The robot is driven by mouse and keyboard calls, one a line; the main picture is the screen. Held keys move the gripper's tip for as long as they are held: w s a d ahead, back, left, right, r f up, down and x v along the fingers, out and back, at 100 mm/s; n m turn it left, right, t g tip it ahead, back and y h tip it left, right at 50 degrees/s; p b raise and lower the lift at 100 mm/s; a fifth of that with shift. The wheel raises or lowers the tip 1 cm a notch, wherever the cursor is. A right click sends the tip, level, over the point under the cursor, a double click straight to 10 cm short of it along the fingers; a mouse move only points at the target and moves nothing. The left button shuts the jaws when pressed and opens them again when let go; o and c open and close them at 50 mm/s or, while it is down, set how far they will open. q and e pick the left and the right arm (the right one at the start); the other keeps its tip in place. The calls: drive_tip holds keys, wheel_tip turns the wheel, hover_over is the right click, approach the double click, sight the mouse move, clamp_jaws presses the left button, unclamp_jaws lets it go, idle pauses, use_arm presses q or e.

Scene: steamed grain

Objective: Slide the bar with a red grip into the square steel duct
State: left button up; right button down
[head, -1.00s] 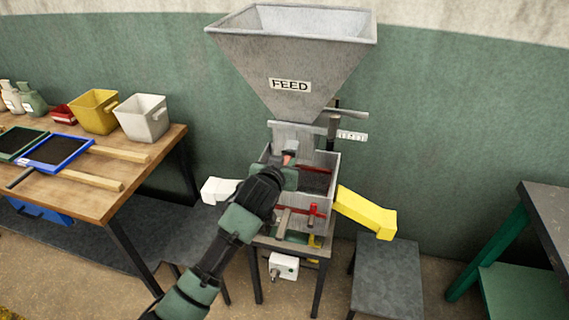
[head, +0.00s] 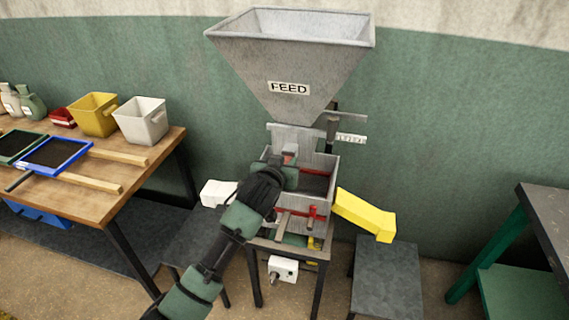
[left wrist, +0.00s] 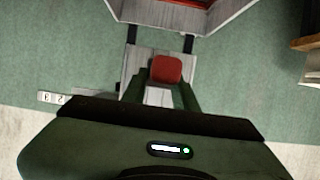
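The bar's red grip (left wrist: 166,69) lies between the fingertips of my left gripper (left wrist: 164,80) in the left wrist view. The fingers flank it closely and appear shut on it. In the head view a small red part of the grip (head: 289,152) shows just beyond my left gripper (head: 284,166). The square steel duct (head: 305,137) is below the grey feed hopper, behind the gripper; grey steel (left wrist: 142,62) also lies behind the grip in the wrist view. The rest of the bar is hidden or cannot be told from the steel. My right gripper is not in view.
The feed hopper (head: 292,70) stands above an open steel box (head: 318,208) with red parts. A yellow chute (head: 365,214) sticks out right, a white one (head: 217,193) left. A wooden table (head: 75,205) with buckets is at the left, a dark bench (head: 548,205) at the right.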

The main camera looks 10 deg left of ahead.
use_arm(q)
drive_tip(key=shift+o, duration=1.3)
drive_tip(key=shift+f, duration=0.2)
drive_tip(key=b+v, duration=0.2)
drive_tip(key=v, duration=0.6)
drive_tip(key=s+a+f+g, duration=0.3)
drive_tip(key=s+f+g, duration=0.2)
drive_tip(key=s+f, duration=1)
drive_tip(key=s+a+f+m+g, duration=0.1)
drive_tip(key=s+a+f+g, duration=0.15)
drive_tip(key=s, duration=0.85)
drive_tip(key=s+a+f+m+g, duration=0.1)
drive_tip(key=s+f+g, duration=0.15)
drive_tip(key=s, duration=0.75)
wheel_tip(320, 180, down, 27)
drive_tip(key=s+g, duration=0.1)
drive_tip(key=s+a+f+g, duration=0.1)
drive_tip(key=s+a+f, duration=0.1)
drive_tip(key=s+f, duration=1.4)
drive_tip(key=shift+s+a+f+g+b, duration=0.25)
drive_tip(key=shift+s+g+b, duration=0.05)
drive_tip(key=shift+s, duration=0.2)
